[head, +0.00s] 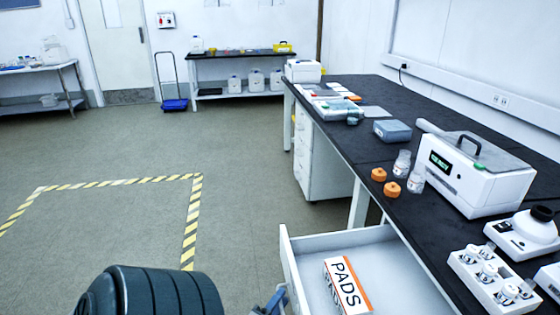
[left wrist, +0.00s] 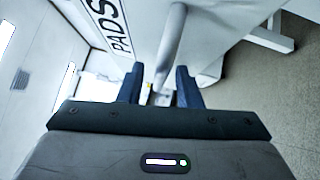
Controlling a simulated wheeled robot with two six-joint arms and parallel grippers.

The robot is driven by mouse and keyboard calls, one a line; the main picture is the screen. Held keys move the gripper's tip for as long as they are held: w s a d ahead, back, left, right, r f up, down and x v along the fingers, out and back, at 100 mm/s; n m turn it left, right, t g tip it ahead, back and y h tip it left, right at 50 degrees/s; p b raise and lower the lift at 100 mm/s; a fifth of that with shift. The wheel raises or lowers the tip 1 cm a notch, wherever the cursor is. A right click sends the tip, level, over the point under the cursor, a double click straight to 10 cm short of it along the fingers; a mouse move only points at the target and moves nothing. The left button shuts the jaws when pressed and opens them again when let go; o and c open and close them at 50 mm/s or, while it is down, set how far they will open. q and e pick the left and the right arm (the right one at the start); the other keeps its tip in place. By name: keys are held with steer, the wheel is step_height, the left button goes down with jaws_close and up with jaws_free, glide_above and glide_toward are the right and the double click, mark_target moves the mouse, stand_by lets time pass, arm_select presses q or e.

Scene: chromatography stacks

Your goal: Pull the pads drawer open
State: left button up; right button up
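The white pads drawer (head: 291,262) stands pulled out from under the black-topped bench in the head view. A white and orange box marked PADS (head: 346,287) lies inside it. My left gripper (head: 272,303) is at the drawer's front, at the bottom edge of the head view, mostly cut off. In the left wrist view a grey bar handle (left wrist: 171,45) runs between the two dark fingers of my left gripper (left wrist: 159,85). The fingers are apart, with gaps showing beside the bar. A PADS label (left wrist: 112,27) shows on the white face beside the handle. My right gripper is not in view.
The bench (head: 375,151) carries a white instrument (head: 476,180), orange caps, jars and a vial rack (head: 492,281). A white drawer cabinet (head: 318,160) stands farther back under it. The floor left of the drawer is clear, with striped tape (head: 192,222).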

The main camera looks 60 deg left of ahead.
arm_select(q)
steer(key=b+v, duration=0.1)
steer(key=v, duration=0.9)
steer(key=shift+s, duration=0.2)
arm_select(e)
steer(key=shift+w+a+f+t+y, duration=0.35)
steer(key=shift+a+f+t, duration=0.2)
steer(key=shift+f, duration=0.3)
arm_select(q)
steer(key=shift+d+f, duration=0.1)
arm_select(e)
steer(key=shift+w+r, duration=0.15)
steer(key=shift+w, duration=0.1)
